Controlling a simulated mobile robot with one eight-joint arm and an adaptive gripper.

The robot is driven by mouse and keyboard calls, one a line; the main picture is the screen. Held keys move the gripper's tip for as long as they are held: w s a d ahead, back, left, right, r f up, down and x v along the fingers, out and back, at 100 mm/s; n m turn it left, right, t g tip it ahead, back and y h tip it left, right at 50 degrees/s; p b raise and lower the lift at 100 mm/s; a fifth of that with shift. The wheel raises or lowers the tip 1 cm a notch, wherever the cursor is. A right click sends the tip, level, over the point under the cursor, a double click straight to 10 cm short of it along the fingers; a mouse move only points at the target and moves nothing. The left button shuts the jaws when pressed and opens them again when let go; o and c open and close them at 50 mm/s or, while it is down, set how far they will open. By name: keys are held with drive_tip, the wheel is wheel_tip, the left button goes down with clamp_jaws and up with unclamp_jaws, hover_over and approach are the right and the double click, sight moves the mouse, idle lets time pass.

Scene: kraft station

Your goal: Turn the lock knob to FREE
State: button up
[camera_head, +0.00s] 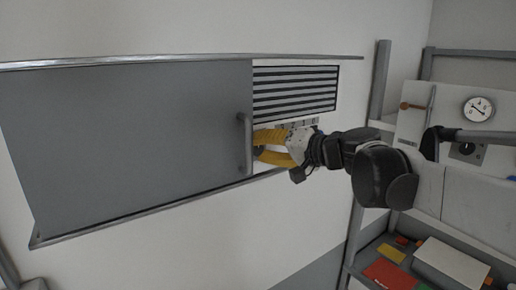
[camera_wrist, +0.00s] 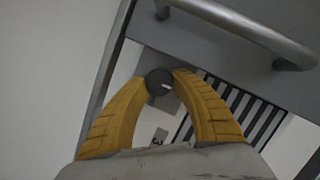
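The lock knob (camera_wrist: 158,80) is a dark round knob with a small pale mark on its right side, on a grey plate beside the sliding door's edge. My gripper (camera_wrist: 160,78) has two yellow fingers with their tips on opposite sides of the knob, and they appear to touch it. In the head view my gripper (camera_head: 256,147) reaches in from the right, its fingertips close to the door handle, and the fingers largely hide the knob. No lettering for FREE is legible.
A grey door (camera_head: 130,140) with a bar handle (camera_head: 245,143) stands just left of my gripper; the handle also crosses the upper right of the wrist view (camera_wrist: 240,25). A striped vent grille (camera_head: 295,90) is above. Shelves with a gauge (camera_head: 478,109) stand at right.

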idle(0.4)
drive_tip(key=m+y+b, duration=0.1)
drive_tip(key=m+b, duration=0.2)
drive_tip(key=shift+f, duration=0.2)
clamp_jaws()
drive_tip(key=m+y+b, duration=0.1)
drive_tip(key=m+b, duration=0.1)
drive_tip(key=m, duration=0.1)
drive_tip(key=shift+y+b, duration=0.3)
drive_tip(key=m+t+b, duration=0.1)
drive_tip(key=m+b, duration=0.1)
drive_tip(key=m, duration=0.2)
drive_tip(key=shift+f+y, duration=0.1)
drive_tip(key=shift+y, duration=0.3)
drive_tip(key=shift+m+t+b, duration=0.7)
drive_tip(key=shift+m+b, duration=0.2)
drive_tip(key=shift+m, duration=1.1)
drive_tip(key=o, duration=1.2)
unclamp_jaws()
